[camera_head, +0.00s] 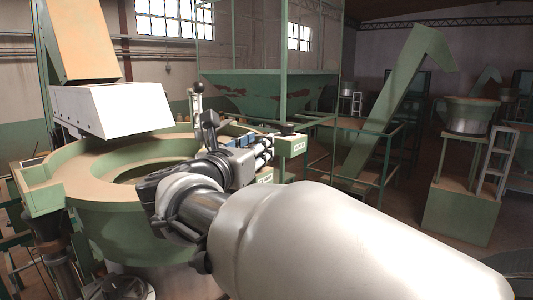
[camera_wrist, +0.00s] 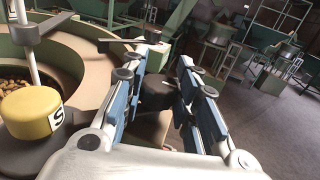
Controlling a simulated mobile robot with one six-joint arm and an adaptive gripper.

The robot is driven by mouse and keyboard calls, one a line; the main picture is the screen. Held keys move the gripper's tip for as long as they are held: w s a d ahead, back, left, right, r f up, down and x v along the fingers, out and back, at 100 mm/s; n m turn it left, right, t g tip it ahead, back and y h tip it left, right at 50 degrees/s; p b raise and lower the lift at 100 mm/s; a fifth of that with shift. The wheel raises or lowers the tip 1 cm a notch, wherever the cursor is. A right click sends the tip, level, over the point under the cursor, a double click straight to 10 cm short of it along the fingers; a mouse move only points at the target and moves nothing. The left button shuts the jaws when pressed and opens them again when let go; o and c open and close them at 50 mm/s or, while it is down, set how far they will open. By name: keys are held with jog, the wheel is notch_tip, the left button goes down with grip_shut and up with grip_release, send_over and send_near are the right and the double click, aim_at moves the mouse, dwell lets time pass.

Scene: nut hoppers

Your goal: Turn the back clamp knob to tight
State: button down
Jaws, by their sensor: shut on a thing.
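A dark round knob (camera_wrist: 156,92) sits between the two blue-padded fingers of my gripper (camera_wrist: 162,66) in the wrist view. My gripper is shut on this knob, with a finger on each side. My gripper hides most of the knob there. Any tight or loose marking is hidden or too small to read.
A white chute box (camera_head: 112,108) overhangs the bowl. A green conveyor (camera_head: 390,100) stands behind; dark floor lies to the right.

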jog(key=shift+r+h, duration=0.1)
jog(key=shift+h, duration=0.2)
jog(key=c, duration=1.2)
grip_release()
jog(key=v, duration=1.2)
